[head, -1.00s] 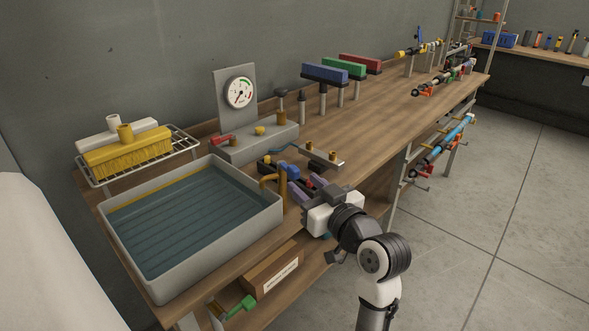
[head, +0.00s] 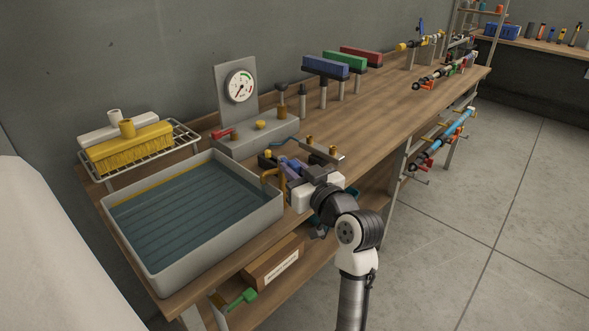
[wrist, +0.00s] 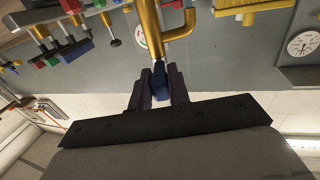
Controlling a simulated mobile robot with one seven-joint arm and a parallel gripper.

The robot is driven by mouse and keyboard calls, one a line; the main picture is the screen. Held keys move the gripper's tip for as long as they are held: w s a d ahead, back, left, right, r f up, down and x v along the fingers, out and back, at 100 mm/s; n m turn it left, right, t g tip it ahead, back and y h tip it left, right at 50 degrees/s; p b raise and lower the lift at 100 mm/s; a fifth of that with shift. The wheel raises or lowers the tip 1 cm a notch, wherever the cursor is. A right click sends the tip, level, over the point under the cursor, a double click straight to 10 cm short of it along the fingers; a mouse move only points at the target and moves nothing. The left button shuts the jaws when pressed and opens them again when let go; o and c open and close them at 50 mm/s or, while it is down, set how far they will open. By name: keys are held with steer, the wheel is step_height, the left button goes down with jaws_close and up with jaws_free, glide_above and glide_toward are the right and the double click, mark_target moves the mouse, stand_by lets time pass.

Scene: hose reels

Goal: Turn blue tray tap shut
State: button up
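The blue tap handle (wrist: 159,82) sits at the end of a brass pipe (wrist: 148,28) in the wrist view. My gripper (wrist: 159,80) has one dark finger on each side of it, with no clear gap, and looks shut on it. In the head view my gripper (head: 291,170) is just right of the tray's front right corner, beside the brass spout (head: 282,184). The grey tray (head: 232,222) holds water. My fingers and wrist partly hide the tap there, so the handle's angle is hard to tell.
A gauge panel (head: 238,88) stands behind the tray. A rack with brushes (head: 130,148) is at the left. A metal bracket with brass fittings (head: 325,152) is close behind my gripper. A cardboard box (head: 273,263) and a green handle (head: 242,298) are below. Floor at right is clear.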

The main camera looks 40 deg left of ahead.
mark_target(280, 161)
steer(key=shift+s, duration=0.15)
jaws_close()
steer(key=m+t+h+p, duration=0.1)
steer(key=t, duration=0.1)
steer(key=s+a+m+t+h+p, duration=0.1)
steer(key=m+t+p, duration=0.1)
steer(key=s+m+t+h+p, duration=0.1)
steer(key=m+t+h, duration=0.1)
steer(key=shift+a+r+t, duration=0.1)
steer(key=shift+a+t, duration=0.15)
steer(key=shift+t, duration=0.15)
steer(key=shift+s+a+m+t+h, duration=0.2)
steer(key=shift+m+t+h, duration=0.4)
steer(key=shift+h, duration=0.2)
steer(key=shift+s+a+m+t+h, duration=0.1)
steer(key=shift+a+m+t+h, duration=0.1)
steer(key=shift+m+t+h, duration=0.5)
steer(key=shift+s+a+m+t+h, duration=0.2)
steer(key=shift+m+t+h, duration=0.3)
steer(key=shift+h, duration=0.4)
steer(key=shift+m+h, duration=0.3)
steer(key=o, duration=0.9)
jaws_free()
steer(key=shift+w, duration=0.1)
steer(key=shift+c, duration=0.2)
